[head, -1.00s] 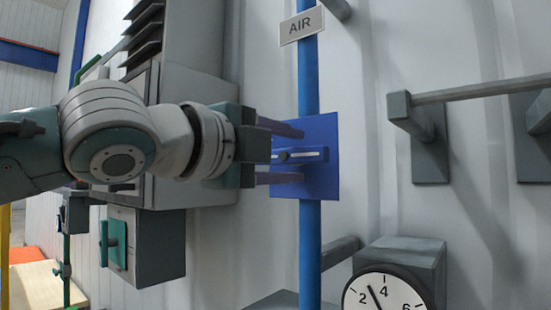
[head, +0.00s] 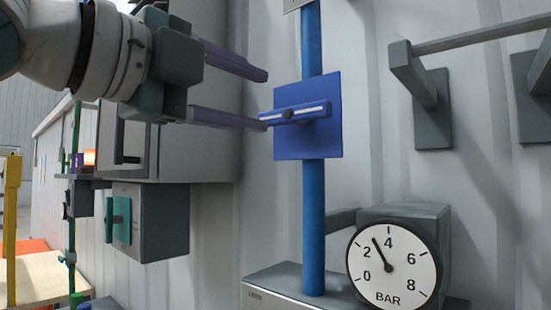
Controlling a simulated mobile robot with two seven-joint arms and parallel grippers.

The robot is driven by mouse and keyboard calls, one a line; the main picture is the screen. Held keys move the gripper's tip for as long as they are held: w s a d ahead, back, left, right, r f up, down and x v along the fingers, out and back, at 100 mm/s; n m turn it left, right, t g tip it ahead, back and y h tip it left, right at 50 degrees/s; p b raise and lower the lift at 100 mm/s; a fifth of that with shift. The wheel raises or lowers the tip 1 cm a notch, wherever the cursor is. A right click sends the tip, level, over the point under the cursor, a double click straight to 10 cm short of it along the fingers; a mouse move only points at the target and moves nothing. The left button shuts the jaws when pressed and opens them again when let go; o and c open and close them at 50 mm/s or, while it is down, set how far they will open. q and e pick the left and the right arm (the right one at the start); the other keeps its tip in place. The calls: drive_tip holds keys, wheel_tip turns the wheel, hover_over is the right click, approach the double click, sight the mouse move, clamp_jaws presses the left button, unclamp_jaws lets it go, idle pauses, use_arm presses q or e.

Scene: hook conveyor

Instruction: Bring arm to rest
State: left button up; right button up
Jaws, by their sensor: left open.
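My left gripper (head: 263,99) is in the upper left of the head view, with its arm coming in from the left. Its two purple fingers are spread apart and nothing is between them. The fingers point right toward a blue plate (head: 325,140) on a vertical blue pipe. A blue valve handle (head: 295,113) with a pale stripe lies nearly level across the plate. The lower fingertip is close to the handle's left end; I cannot tell if they touch. My right gripper is not in view.
A round pressure gauge (head: 392,267) marked BAR reads a little under 4. A grey wall rail (head: 480,37) runs at the upper right. A grey box (head: 165,222) with a teal handle (head: 118,220) hangs at lower left.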

use_arm(q)
drive_tip(key=shift+f, duration=0.1)
drive_tip(key=s+a+f+n+g+y+p, duration=0.2)
drive_tip(key=s+f+n+y+p, duration=0.15)
drive_tip(key=f+n, duration=0.45)
drive_tip(key=s+a+f+n+g+y+p, duration=0.1)
drive_tip(key=s+f+n+g+y+p, duration=0.2)
drive_tip(key=f+n, duration=0.5)
drive_tip(key=s+a+f+n+g+y+p, duration=0.1)
drive_tip(key=s+a+f, duration=0.4)
drive_tip(key=s, duration=0.5)
drive_tip(key=s+a+f+n+g+y+p, duration=0.2)
drive_tip(key=s+a+f+n+g, duration=0.3)
drive_tip(key=s+f, duration=0.3)
drive_tip(key=shift+s+f+n+y, duration=0.4)
drive_tip(key=shift+s+n, duration=0.3)
drive_tip(key=shift+s, duration=0.35)
drive_tip(key=shift+d, duration=0.1)
